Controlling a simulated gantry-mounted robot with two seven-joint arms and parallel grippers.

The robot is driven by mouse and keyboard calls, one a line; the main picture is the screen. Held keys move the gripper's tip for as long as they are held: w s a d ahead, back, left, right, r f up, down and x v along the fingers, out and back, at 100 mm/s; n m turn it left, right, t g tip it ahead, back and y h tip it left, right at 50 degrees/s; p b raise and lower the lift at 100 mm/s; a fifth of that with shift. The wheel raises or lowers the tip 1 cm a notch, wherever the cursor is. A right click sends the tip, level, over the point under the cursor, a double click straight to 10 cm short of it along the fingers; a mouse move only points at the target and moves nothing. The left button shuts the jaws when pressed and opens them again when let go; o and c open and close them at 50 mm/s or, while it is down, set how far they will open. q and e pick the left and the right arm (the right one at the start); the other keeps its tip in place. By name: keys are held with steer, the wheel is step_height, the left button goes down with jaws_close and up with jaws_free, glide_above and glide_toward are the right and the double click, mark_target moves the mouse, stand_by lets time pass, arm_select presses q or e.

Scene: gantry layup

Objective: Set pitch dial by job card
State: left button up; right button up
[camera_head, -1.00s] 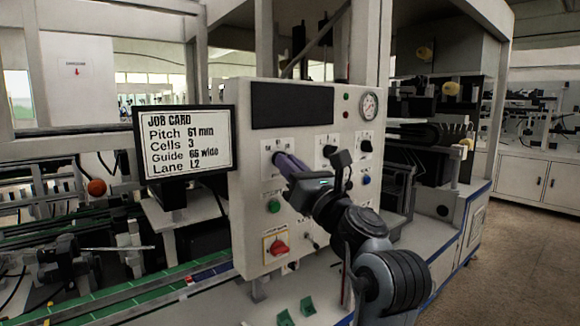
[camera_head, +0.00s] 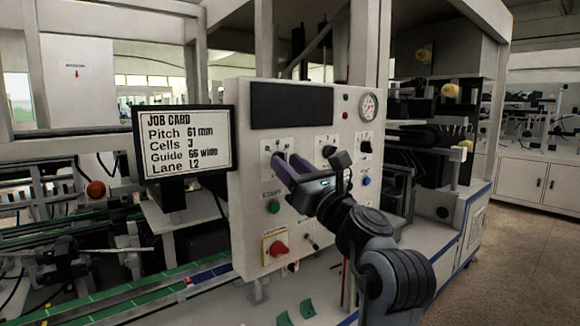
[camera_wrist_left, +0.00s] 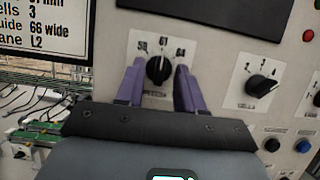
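The job card screen (camera_head: 188,143) reads Pitch 61 mm, Cells 3, Guide 66 wide, Lane L2. The pitch dial is a black knob (camera_wrist_left: 158,71) on a white plate marked 58, 61 and 64 in the left wrist view. Its white pointer mark is up, towards 61. My left gripper (camera_wrist_left: 159,80) has its two purple fingers apart, one on each side of the knob, with gaps visible beside it. In the head view the left gripper (camera_head: 284,162) is at the panel and hides most of this dial. My right gripper is not in view.
The panel (camera_head: 245,180) also carries a second selector knob (camera_wrist_left: 263,86) right of the pitch dial, a green button (camera_head: 273,206), a red rotary switch (camera_head: 278,248), a blue button (camera_wrist_left: 302,145) and a gauge (camera_head: 369,106). A green conveyor (camera_head: 120,300) runs at lower left.

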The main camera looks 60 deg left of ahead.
arm_select(q)
steer(key=p+v, duration=0.2)
steer(key=v, duration=0.8)
steer(key=shift+d, duration=0.35)
